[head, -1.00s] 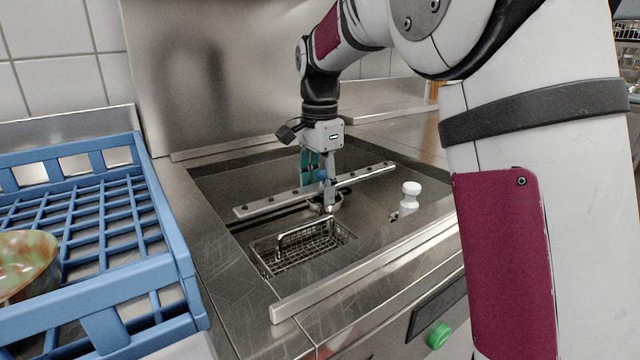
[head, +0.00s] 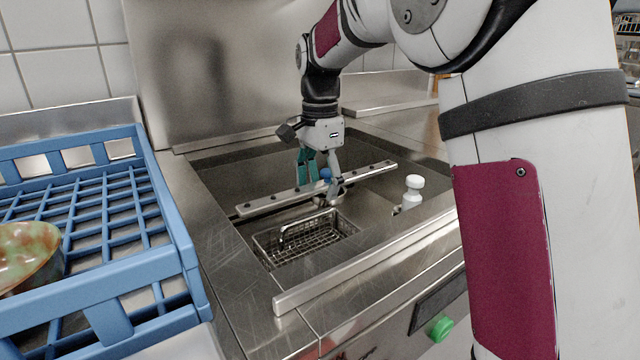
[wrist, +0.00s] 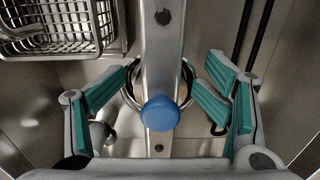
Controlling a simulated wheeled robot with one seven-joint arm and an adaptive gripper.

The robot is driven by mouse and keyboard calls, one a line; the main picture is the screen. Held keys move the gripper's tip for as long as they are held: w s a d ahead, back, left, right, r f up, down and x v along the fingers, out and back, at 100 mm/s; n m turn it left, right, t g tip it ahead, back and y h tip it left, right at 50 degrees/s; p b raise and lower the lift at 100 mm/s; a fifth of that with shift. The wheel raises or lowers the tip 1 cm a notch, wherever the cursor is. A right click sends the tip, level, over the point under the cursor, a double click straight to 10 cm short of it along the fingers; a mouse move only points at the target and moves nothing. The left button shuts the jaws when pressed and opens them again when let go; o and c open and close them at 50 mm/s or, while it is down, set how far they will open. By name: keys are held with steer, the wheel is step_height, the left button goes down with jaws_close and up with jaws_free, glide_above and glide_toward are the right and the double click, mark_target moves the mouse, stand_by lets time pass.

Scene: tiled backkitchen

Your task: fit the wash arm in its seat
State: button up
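The wash arm (head: 272,201) is a long flat metal bar with dark holes and a blue knob (head: 326,174) at its middle. It lies across the sunken basin. In the wrist view the bar (wrist: 160,45) runs up the picture, over a round metal ring (wrist: 188,72) that looks like the seat. The bar hides the ring's middle, so I cannot tell whether it is fully down. My gripper (head: 322,178) is over the bar's middle. In the wrist view its teal-padded fingers (wrist: 168,85) stand apart on both sides of bar and knob, with gaps.
A wire basket (head: 305,238) with a handle sits in the basin in front of the bar. A white bottle (head: 413,190) stands to the right. A blue rack (head: 120,290) holding a mottled bowl (head: 28,255) is at the left. The basin's raised metal rim (head: 365,262) runs along the front.

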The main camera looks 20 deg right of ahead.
steer(key=shift+d, duration=0.1)
step_height(320, 180, up, 12)
stand_by(0.5)
